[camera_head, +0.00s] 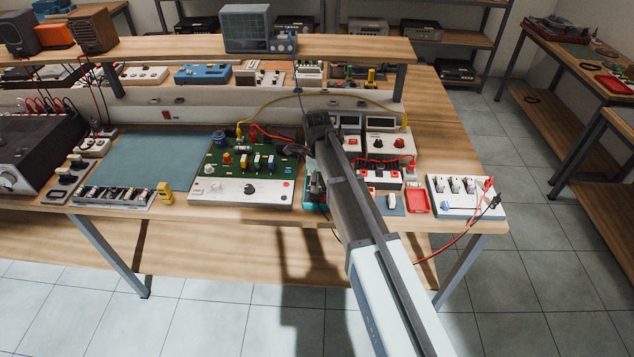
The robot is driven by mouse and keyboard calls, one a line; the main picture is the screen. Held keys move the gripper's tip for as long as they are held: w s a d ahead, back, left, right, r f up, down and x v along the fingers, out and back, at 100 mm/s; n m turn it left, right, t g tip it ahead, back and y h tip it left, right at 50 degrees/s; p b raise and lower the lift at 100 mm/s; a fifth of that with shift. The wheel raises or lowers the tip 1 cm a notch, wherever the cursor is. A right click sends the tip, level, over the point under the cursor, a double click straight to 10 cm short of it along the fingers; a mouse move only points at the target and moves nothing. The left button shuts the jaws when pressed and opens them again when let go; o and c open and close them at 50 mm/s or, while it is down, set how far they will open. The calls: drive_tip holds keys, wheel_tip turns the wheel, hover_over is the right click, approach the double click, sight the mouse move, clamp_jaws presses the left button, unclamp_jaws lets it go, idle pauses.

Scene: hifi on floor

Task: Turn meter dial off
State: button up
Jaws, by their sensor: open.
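A white meter box (382,147) with a dark display and red and dark knobs stands on the workbench, just right of my arm. A second display unit (347,121) beside it is partly hidden by my arm. I cannot tell for sure which unit carries the dial named in the task, or its setting. My gripper (298,150) is over the bench, left of the meter box and by the right edge of a green circuit board (232,158). It is open, dark and small in view; nothing shows in it. The arm hides what lies under it.
A white panel with a black knob (248,188) fronts the circuit board. A red tray (417,200) and a white switch box (464,198) with leads are at the right. Yellow and red cables cross near my gripper. An overhead shelf (200,49) spans the back. The blue-green mat (150,158) is clear.

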drive_tip(key=shift+f, duration=0.95)
clamp_jaws()
